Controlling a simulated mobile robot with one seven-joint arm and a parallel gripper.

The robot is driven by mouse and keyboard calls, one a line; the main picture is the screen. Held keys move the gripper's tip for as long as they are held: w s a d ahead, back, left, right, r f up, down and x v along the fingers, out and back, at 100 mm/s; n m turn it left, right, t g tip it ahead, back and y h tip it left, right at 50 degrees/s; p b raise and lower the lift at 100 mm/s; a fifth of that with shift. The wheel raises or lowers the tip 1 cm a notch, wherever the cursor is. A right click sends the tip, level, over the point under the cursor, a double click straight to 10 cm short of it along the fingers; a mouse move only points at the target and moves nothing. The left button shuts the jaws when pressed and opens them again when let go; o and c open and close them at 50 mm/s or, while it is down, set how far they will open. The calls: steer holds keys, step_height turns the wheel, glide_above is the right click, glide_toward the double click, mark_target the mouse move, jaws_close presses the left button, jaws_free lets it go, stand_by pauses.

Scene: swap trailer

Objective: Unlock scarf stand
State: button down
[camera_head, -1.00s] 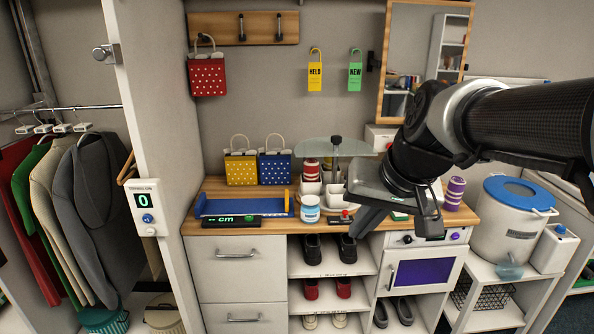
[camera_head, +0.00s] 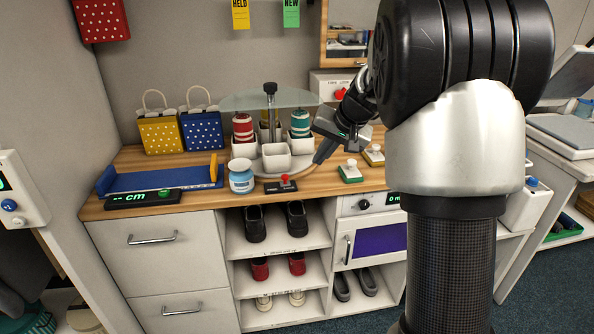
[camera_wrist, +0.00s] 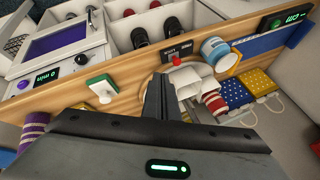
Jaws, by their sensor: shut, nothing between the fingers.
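The scarf stand (camera_head: 274,154) is a ring of white cups under a clear round top, with red and teal rolls in some cups. It also shows in the wrist view (camera_wrist: 188,84), partly hidden by my fingers. In front of it is a small dark base (camera_head: 273,188) with a red knob (camera_head: 284,180); the knob also shows in the wrist view (camera_wrist: 177,60). My gripper (camera_head: 319,158) is shut and empty, its tips to the right of the knob and close to the stand's right side. Whether the tips touch the stand I cannot tell.
A green block with a white handle (camera_head: 350,172) is on the right. Yellow (camera_head: 160,134) and blue (camera_head: 201,130) dotted bags stand behind.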

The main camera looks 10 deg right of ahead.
steer(key=shift+w+d+f, duration=0.25)
steer(key=shift+w+f, duration=0.1)
steer(key=shift+w, duration=0.15)
steer(key=shift+f, duration=0.1)
steer(key=b, duration=0.2)
glide_toward(285, 180)
steer(key=w+d+f, duration=0.2)
steer(key=d+f, duration=0.2)
steer(key=f, duration=0.1)
steer(key=a, duration=0.1)
steer(key=w+a, duration=0.1)
steer(key=a, duration=0.1)
steer(key=shift+w+a+f, duration=0.1)
steer(key=shift+w+a, duration=0.1)
steer(key=shift+w, duration=0.15)
